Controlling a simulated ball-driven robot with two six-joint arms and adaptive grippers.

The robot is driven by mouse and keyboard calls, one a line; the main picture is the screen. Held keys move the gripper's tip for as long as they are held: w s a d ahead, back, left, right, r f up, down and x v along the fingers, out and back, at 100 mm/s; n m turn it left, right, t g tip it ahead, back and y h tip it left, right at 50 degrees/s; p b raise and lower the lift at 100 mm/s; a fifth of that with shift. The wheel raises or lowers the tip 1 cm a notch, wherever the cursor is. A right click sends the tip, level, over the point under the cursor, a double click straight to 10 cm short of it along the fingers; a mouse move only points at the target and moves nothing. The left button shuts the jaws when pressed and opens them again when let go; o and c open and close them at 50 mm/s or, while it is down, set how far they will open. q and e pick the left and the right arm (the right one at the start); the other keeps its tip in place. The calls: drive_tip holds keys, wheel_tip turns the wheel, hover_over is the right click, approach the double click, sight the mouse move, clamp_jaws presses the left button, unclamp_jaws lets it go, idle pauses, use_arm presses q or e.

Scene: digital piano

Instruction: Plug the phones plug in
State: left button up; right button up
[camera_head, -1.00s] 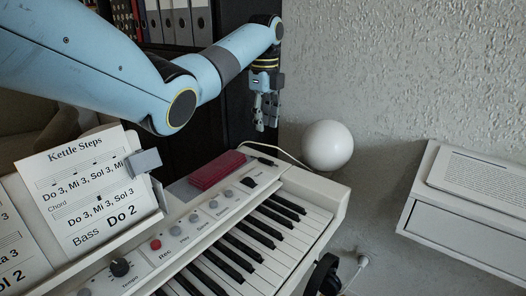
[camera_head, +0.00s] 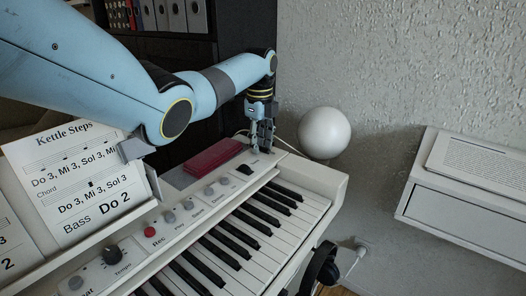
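My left gripper (camera_head: 262,150) points down at the back right of the piano top, beside the dark red block. Its two fingers look apart, with a narrow gap; whether anything is between them is too small to tell. The phones plug cannot be made out clearly; the gripper covers the spot where a small dark piece with a pale cable lay. A pale cable (camera_head: 286,144) runs behind the gripper along the piano's back edge. Black headphones (camera_head: 322,268) hang at the piano's right front end. My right gripper is not in view.
The white piano (camera_head: 325,178) has keys and a panel of knobs. The dark red block (camera_head: 212,157) lies left of the gripper. A white ball (camera_head: 324,133) stands close on the right. Sheet music (camera_head: 75,190) stands at left. A white shelf (camera_head: 465,215) is at right.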

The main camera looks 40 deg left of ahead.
use_arm(q)
clamp_jaws()
drive_tip(key=shift+r, duration=0.15)
